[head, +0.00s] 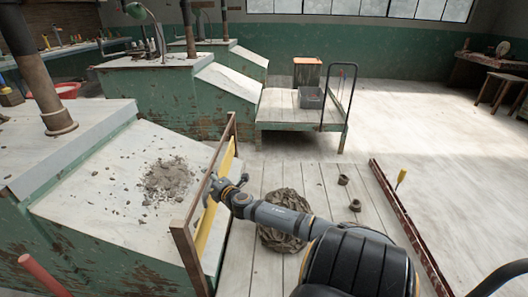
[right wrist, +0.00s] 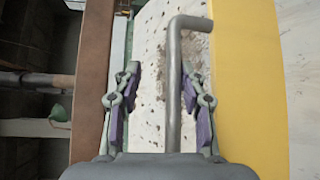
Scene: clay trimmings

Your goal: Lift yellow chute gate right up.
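The yellow chute gate (head: 207,226) stands in a rusty brown frame (head: 183,238) at the low end of the nearest sloping chute (head: 110,205). In the right wrist view the yellow gate (right wrist: 245,90) fills the right side. A bent grey metal handle (right wrist: 174,90) runs beside it. My right gripper (head: 215,186) is at the gate, reaching in from the right. Its fingers (right wrist: 158,75) are apart, with the handle between them, closer to the right finger. I cannot tell if that finger touches it. My left gripper is not in view.
Grey clay trimmings (head: 168,180) lie in a pile on the chute. A flat cart (head: 290,110) stands behind. A long rusty rail (head: 405,220) lies at right, with open floor beyond.

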